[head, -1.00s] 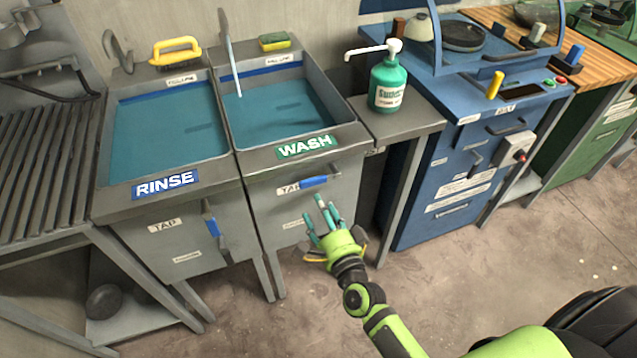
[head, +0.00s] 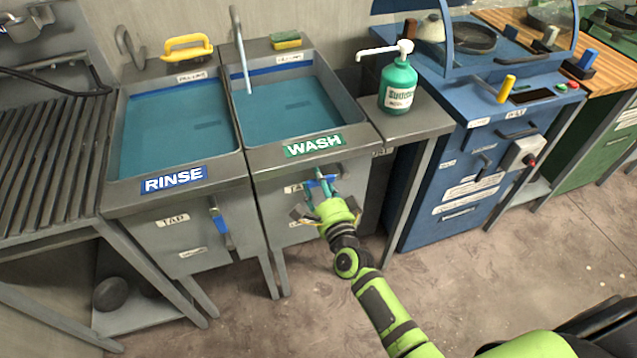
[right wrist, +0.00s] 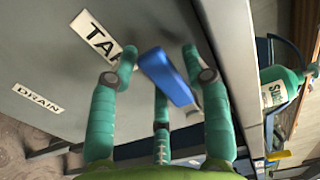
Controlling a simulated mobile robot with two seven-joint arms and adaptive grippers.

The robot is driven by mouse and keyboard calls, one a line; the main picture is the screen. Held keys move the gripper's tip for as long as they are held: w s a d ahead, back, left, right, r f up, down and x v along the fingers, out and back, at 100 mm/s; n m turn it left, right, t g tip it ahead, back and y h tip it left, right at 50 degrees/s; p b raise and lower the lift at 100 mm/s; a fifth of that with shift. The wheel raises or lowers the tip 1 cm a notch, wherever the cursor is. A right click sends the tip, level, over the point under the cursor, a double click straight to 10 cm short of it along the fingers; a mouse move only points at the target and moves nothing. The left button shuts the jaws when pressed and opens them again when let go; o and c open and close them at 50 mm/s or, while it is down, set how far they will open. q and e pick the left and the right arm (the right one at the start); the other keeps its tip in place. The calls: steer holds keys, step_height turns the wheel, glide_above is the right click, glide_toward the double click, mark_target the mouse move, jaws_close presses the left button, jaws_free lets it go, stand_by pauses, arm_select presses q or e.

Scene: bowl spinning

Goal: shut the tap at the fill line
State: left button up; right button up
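The wash basin (head: 358,128) holds blue-green water, its surface close below the blue band (head: 283,70) under the label on the back wall. The wash tap's blue handle (right wrist: 167,78) lies between the fingers of my right gripper (right wrist: 160,60) in the right wrist view. The fingers are spread around it, with gaps visible. In the head view my right gripper (head: 322,186) is at the wash front and largely hides the handle. My left gripper is not in view.
The rinse basin (head: 112,198) stands left, its blue tap lever (head: 221,226) pointing down. A green soap pump bottle (head: 398,86) is on the right-hand shelf. A yellow-handled brush (head: 187,46) and a sponge (head: 286,41) sit behind the basins. Floor in front is clear.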

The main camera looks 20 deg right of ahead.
jaws_close()
steer(key=shift+f, duration=0.1)
steer(key=shift+d+f+n, duration=0.1)
steer(key=shift+f+n, duration=0.5)
steer(key=shift+n, duration=0.5)
steer(key=shift+d+f+n+b, duration=0.2)
steer(key=shift+d+f+n, duration=0.35)
steer(key=shift+n, duration=0.85)
steer(key=shift+d+f+n+b, duration=0.35)
steer(key=shift+f+n, duration=0.35)
steer(key=shift+n, duration=0.7)
steer(key=shift+d+f+n+b, duration=0.1)
steer(key=shift+d+f+n, duration=0.5)
steer(key=shift+n, duration=0.8)
